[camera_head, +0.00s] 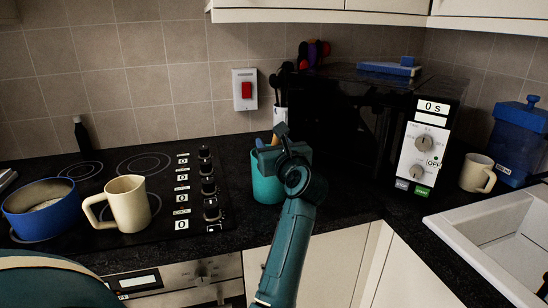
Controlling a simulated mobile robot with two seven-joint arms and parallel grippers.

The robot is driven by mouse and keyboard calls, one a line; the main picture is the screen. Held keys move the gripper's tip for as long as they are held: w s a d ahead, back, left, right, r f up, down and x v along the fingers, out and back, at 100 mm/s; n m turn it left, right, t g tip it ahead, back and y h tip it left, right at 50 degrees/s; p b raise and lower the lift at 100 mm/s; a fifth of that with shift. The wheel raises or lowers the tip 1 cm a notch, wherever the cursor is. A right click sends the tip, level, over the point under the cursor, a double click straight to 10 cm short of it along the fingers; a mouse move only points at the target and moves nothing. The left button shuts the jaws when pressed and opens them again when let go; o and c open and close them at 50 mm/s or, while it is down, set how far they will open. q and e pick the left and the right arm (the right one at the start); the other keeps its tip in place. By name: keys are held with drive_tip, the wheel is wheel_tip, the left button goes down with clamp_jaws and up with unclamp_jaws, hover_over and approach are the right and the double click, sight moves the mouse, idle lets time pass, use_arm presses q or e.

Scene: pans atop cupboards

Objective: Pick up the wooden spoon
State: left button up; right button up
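A teal cup (265,187) stands on the dark counter, right of the hob. A thin tan handle (275,140), which looks like the wooden spoon, sticks up from it; its lower part is hidden. The wrist and forearm block part of the cup. The fingers are dark and small, so I cannot tell whether they are open, shut or touching the handle.
A blue pot (40,222) and a cream jug (130,205) stand on the hob at left. A black microwave (345,115) is behind right of the cup. A cream mug (476,173) and a white sink (465,225) are at right. Dark utensils (281,85) stand behind the cup.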

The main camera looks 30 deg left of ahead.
use_arm(q)
clamp_jaws()
idle(0.3)
